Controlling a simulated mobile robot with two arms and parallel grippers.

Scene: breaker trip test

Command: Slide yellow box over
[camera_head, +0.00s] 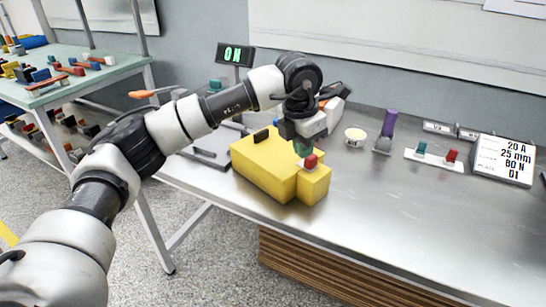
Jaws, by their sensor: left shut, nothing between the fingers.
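The yellow box (263,174) sits near the front left edge of the metal table. A smaller yellow block (313,186) with a red button (311,161) on top is at its right front. My left arm comes in from the left and reaches over the box. Its gripper (303,148) points down at the box's right end, close to the red button, and is shut with nothing held. Whether the fingertips touch the box or button cannot be told. The arm and gripper hide part of the box's back. My right gripper is not in view.
A display reading "ON" (236,55) stands behind the box. A small round cup (355,137), a purple-handled item (388,125), a white plate with green and red pieces (434,158) and a printed sign (503,160) stand to the right. The front right of the metal table (430,220) is clear.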

